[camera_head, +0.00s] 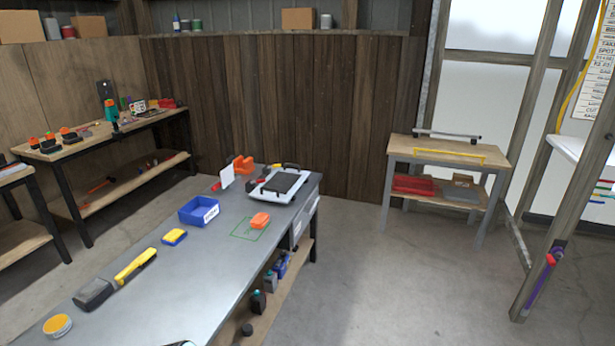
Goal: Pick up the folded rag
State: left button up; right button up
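A small orange block-like item (260,220) lies on the grey workbench (185,285), at the upper right part of a thin green outline. It may be the folded rag, but it is too small to tell. A yellow and blue item (174,237) lies to its left, past the blue bin (199,211); I cannot tell whether it is cloth. Neither of my grippers is clearly in view. A small dark and pale shape is cut off at the bottom edge, and I cannot tell what it is.
The bench also holds a yellow and black tool (136,265), a round yellow-topped tin (57,325) and a white tray-like case (279,186). Bottles stand on its lower shelf. A wooden side table (450,153) stands at right. Concrete floor (390,270) is clear between them.

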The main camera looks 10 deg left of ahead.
aim_at(259, 221)
jog(key=i+z, duration=0.1)
jog(key=i, duration=0.45)
jog(key=i+j, duration=0.15)
jog(key=i, duration=0.35)
jog(key=i+z, duration=0.15)
jog(key=i, duration=0.4)
jog(key=i+j+z, duration=0.1)
jog(key=z, duration=8.9)
jog(key=l, duration=0.1)
